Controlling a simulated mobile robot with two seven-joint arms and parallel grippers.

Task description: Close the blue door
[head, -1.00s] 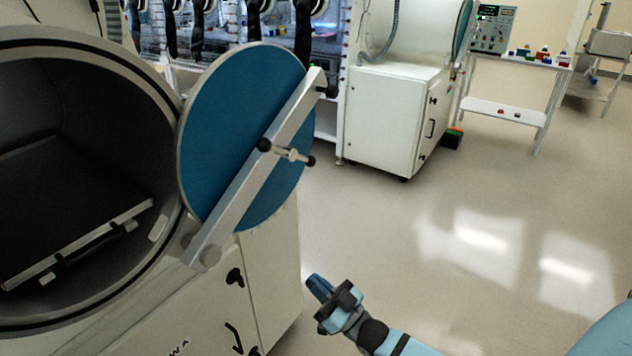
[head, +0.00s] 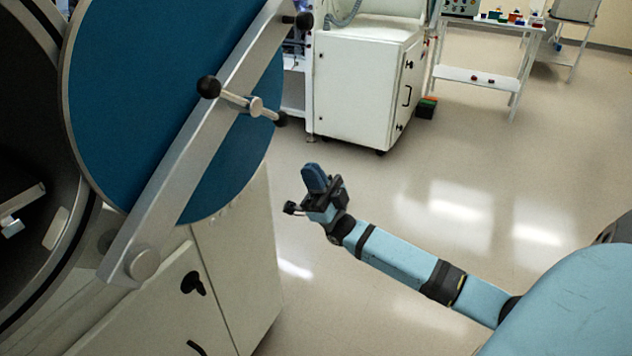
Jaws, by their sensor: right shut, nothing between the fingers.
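The blue door (head: 140,85) is a round disc with a metal rim, standing open at the left in the head view. A grey bar (head: 205,130) crosses its face, pivoted at the lower left, with a black-knobbed handle (head: 240,101) at its middle. The round chamber opening (head: 30,130) shows at the left edge, dark inside, partly covered by the door. My right gripper (head: 312,180) is shut and empty, to the right of the door's lower edge and apart from it. My left gripper is not in view.
A white cabinet under the chamber (head: 235,260) stands below the door. A white trolley (head: 490,60) holds coloured items. The floor at the right is clear.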

